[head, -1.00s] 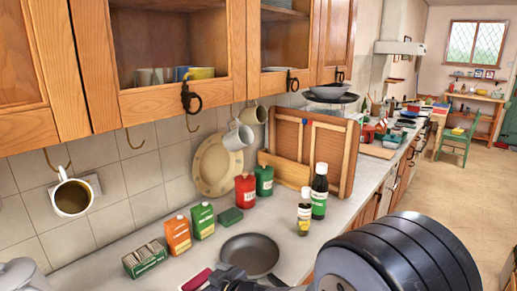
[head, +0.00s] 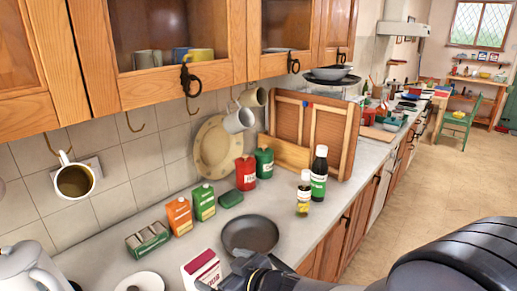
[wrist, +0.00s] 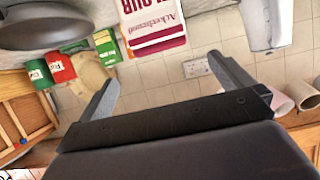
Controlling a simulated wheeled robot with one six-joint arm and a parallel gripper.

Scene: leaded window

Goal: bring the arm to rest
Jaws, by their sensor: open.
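My gripper (head: 240,276) is at the bottom of the head view, beside a flour packet (head: 203,270) and in front of a dark frying pan (head: 250,235). In the wrist view my gripper (wrist: 168,88) has its two fingers wide apart with nothing between them. The flour packet (wrist: 152,25) shows upside down there, beyond the fingers and apart from them. My arm runs in from the lower right of the head view.
The counter (head: 150,205) holds green and orange cartons (head: 179,216), red and green tins (head: 246,173) and dark bottles (head: 319,175). Wall cupboards (head: 160,90) hang above, with mugs (head: 75,181) on hooks. Open floor (head: 430,190) lies to the right.

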